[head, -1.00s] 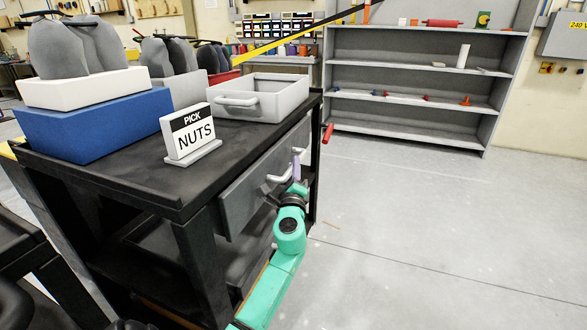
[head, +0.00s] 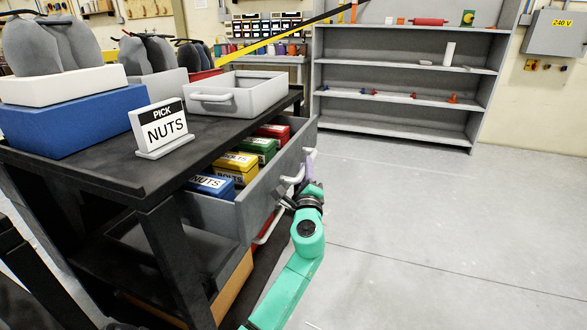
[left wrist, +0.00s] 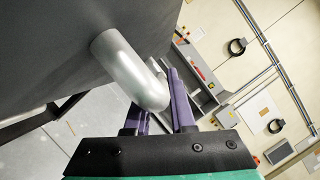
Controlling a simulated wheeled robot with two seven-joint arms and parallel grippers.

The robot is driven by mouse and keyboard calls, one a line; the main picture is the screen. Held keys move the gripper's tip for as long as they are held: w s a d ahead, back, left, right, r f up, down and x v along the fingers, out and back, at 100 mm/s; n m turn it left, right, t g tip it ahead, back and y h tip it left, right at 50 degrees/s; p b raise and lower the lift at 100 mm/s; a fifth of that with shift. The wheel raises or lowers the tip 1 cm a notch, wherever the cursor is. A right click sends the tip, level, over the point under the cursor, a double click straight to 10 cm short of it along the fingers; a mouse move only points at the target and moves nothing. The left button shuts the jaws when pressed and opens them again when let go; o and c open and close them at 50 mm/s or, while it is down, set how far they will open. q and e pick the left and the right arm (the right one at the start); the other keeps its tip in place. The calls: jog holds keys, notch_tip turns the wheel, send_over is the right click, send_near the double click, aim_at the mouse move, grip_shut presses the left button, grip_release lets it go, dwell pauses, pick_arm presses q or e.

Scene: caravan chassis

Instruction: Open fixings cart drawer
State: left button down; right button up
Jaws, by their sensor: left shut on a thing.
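The drawer (head: 264,200) of the dark fixings cart stands pulled out. It holds a blue box marked NUTS (head: 209,186), a yellow box marked BOLTS (head: 236,167), a green box (head: 260,148) and a red box (head: 274,132). The pale drawer handle (head: 293,177) is on its front face and shows large in the left wrist view (left wrist: 122,66). My left gripper (head: 308,166) is shut on this handle, its purple fingers (left wrist: 160,100) on either side of the bar. My right gripper is in neither view.
On the cart top (head: 110,165) stand a PICK NUTS sign (head: 162,128), a grey handled tray (head: 240,95) and a blue box (head: 75,120) under a white one. Grey shelving (head: 405,95) stands behind. The floor (head: 440,230) to the right is clear.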

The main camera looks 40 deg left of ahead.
pick_arm(q)
jog(key=w+d+b, duration=0.1)
jog(key=w+d, duration=0.1)
jog(key=d, duration=0.5)
jog(key=w+d+b, duration=0.2)
jog(key=w+d, duration=0.1)
jog(key=d, duration=0.4)
jog(key=shift+d, duration=0.2)
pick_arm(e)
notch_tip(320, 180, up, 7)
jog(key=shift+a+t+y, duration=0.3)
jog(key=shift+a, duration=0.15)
pick_arm(q)
jog(key=shift+f, duration=0.1)
jog(key=c, duration=0.8)
grip_release()
jog(key=shift+o, duration=0.2)
jog(key=v, duration=1.4)
jog(key=shift+s+d+p, duration=0.15)
jog(key=shift+s+p, duration=0.05)
jog(key=shift+p, duration=0.2)
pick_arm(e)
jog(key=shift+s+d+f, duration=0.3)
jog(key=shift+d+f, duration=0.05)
